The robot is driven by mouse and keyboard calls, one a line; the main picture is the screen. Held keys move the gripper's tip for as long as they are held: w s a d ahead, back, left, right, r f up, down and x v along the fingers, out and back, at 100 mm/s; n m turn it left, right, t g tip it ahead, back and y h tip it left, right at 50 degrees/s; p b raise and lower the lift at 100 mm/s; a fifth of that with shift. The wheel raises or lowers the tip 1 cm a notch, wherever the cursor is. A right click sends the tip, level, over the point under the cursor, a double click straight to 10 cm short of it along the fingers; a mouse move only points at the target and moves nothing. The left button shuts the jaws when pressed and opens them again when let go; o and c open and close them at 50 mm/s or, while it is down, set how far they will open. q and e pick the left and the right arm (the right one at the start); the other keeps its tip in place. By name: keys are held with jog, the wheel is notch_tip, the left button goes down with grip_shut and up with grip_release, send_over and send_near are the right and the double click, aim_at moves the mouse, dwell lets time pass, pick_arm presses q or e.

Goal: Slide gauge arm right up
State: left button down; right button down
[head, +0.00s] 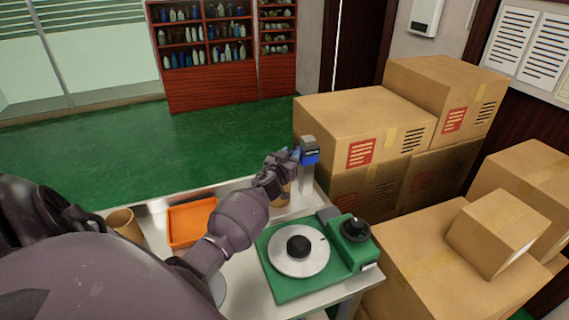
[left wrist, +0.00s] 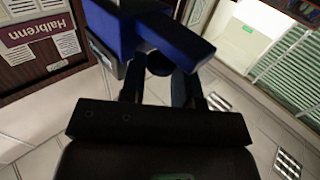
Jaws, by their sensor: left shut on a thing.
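The gauge (head: 309,152) stands at the back right of the table, a grey upright post with a blue part near its top. My left gripper (head: 291,156) reaches it from the left and is shut on the blue gauge arm. In the left wrist view the blue gauge arm (left wrist: 185,42) crosses above and between the fingers of the left gripper (left wrist: 157,82). The exact contact is partly hidden by the fingers. My right gripper is in neither view.
A green turntable device (head: 290,285) with a silver disc and black knobs sits front right on the table. A brown cup (head: 281,197) stands below my left gripper. An orange tray (head: 190,238) and another cup (head: 124,224) are left. Stacked cardboard boxes (head: 345,118) crowd behind and right.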

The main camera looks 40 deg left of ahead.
pick_arm(q)
jog(key=shift+r, duration=0.45)
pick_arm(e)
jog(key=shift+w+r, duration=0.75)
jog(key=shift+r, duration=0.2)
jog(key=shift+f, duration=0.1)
